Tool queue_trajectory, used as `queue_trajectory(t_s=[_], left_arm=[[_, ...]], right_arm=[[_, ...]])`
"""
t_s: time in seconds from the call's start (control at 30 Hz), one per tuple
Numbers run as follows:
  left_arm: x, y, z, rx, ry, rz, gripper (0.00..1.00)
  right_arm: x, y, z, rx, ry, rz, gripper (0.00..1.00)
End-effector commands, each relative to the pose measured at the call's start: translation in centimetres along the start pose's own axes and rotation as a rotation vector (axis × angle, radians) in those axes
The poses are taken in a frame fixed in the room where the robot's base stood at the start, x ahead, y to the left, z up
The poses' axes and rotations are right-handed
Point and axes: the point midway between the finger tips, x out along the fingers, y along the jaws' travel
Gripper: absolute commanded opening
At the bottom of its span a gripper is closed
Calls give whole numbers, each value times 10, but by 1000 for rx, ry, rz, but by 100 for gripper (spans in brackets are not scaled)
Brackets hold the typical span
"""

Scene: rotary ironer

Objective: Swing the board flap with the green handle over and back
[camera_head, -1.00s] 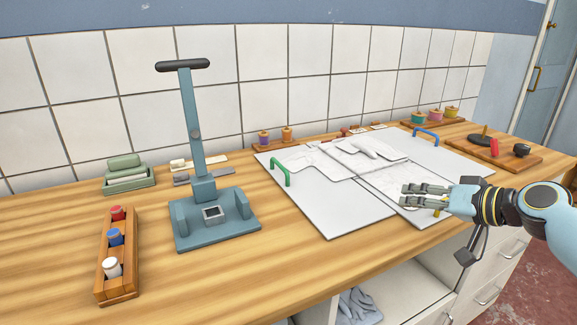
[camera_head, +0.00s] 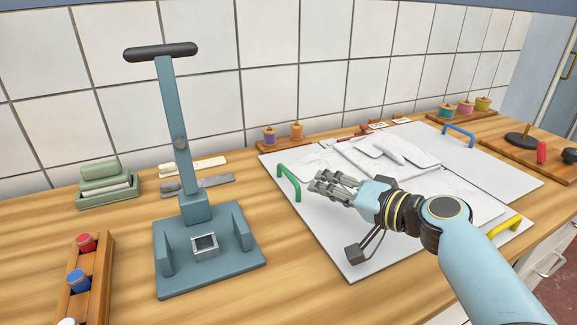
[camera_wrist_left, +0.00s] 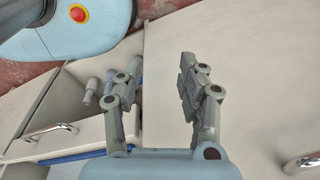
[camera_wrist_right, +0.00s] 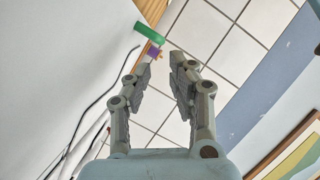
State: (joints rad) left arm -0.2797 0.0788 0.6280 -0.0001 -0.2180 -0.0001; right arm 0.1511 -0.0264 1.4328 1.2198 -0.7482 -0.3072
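The green handle (camera_head: 290,182) stands up at the left edge of the white board flap (camera_head: 325,238), which lies flat on the counter. A white shirt-like garment (camera_head: 355,157) lies folded on the board. My right gripper (camera_head: 322,186) is just right of the green handle, above the flap, fingers pointing at it. The right wrist view shows its fingers apart and empty, with the green handle (camera_wrist_right: 149,33) beyond the tips. My left gripper (camera_wrist_left: 158,72) is open and empty in front of pale cabinet fronts and is outside the head view.
The board also has a blue handle (camera_head: 459,135) at the back and a yellow handle (camera_head: 505,227) at the front right. A blue stand with an upright lever (camera_head: 178,150) stands left of the board. Bare counter lies between them.

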Motion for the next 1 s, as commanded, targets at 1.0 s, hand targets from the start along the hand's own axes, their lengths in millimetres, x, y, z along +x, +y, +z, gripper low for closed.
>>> queue_trajectory(t_s=[1.0], left_arm=[[9, 0, 18, 2, -23, 0, 40]], right_arm=[[107, 0, 0, 0, 0, 0, 21]])
